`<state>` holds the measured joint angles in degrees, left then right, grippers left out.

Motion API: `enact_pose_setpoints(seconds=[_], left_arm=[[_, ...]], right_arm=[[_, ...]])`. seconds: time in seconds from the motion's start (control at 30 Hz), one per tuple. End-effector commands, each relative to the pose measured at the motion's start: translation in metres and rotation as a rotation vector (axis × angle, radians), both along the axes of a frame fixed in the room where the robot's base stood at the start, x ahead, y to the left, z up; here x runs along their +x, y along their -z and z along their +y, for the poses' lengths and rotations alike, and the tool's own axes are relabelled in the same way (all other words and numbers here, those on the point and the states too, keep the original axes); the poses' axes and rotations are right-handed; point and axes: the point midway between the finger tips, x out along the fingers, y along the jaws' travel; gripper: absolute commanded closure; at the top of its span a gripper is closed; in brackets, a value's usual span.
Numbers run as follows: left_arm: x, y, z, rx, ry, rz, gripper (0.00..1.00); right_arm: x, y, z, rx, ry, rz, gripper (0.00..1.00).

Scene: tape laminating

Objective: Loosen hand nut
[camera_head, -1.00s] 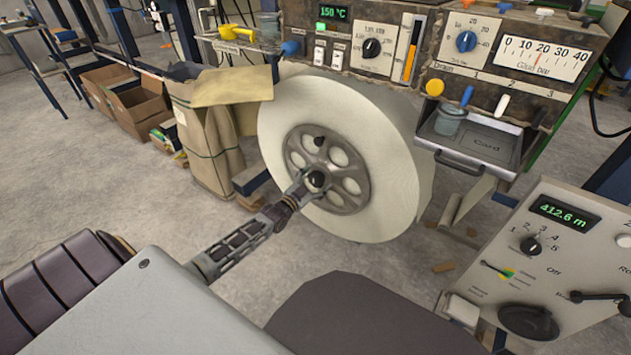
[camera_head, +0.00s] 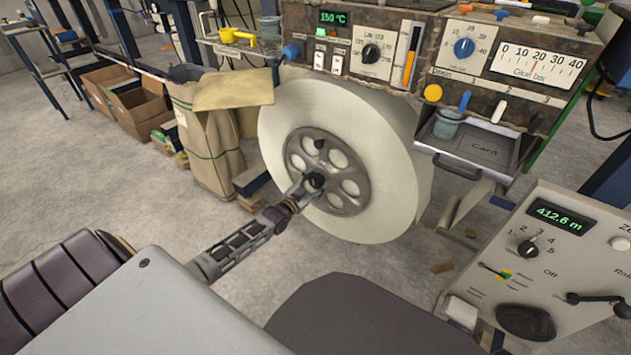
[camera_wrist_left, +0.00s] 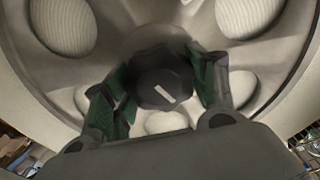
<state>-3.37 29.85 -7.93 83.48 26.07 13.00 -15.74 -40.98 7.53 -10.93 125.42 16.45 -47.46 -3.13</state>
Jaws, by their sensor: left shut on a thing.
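The hand nut (camera_head: 316,180) is a black lobed knob at the centre of the grey metal hub (camera_head: 345,185) of a large cream roll (camera_head: 285,115). In the left wrist view the hand nut (camera_wrist_left: 165,90) carries a short pale line that slants. My left gripper (camera_head: 310,186) reaches in from the lower left. Its green-padded fingers (camera_wrist_left: 163,82) stand on either side of the nut and are shut on it. The finger contact on the nut is partly in shadow. My right gripper does not show.
A machine panel with dials and switches (camera_head: 372,53) stands just above the roll. A metal drawer (camera_head: 470,150) juts out at its right. A control box (camera_head: 560,250) stands at the right. Paper sacks (camera_head: 208,140) and cardboard boxes (camera_head: 138,105) stand at the left.

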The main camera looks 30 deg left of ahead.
Motion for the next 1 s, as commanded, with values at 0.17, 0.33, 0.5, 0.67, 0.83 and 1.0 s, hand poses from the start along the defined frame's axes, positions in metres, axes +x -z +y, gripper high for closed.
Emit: enact_pose_setpoints(seconds=[0.17, 0.33, 0.5, 0.67, 0.83, 1.0], left_arm=[[0.000, -0.002, 0.000, -0.117, -0.001, 0.011, 0.66], [0.000, -0.002, 0.001, -0.258, 0.000, 0.023, 0.66], [0.000, -0.002, 0.001, -0.407, 0.000, 0.034, 0.66], [0.000, -0.002, 0.001, -0.547, 0.000, 0.044, 0.66], [0.000, -0.001, 0.002, -0.699, 0.000, 0.056, 0.66], [0.000, -0.001, 0.002, -0.850, 0.000, 0.067, 0.66]], right_arm=[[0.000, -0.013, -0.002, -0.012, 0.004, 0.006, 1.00], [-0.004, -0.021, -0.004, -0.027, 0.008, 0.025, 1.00], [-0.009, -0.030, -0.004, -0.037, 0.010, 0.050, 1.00], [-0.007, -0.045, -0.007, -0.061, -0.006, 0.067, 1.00], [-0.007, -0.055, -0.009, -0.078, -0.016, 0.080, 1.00], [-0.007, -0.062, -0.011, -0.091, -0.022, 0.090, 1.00]])
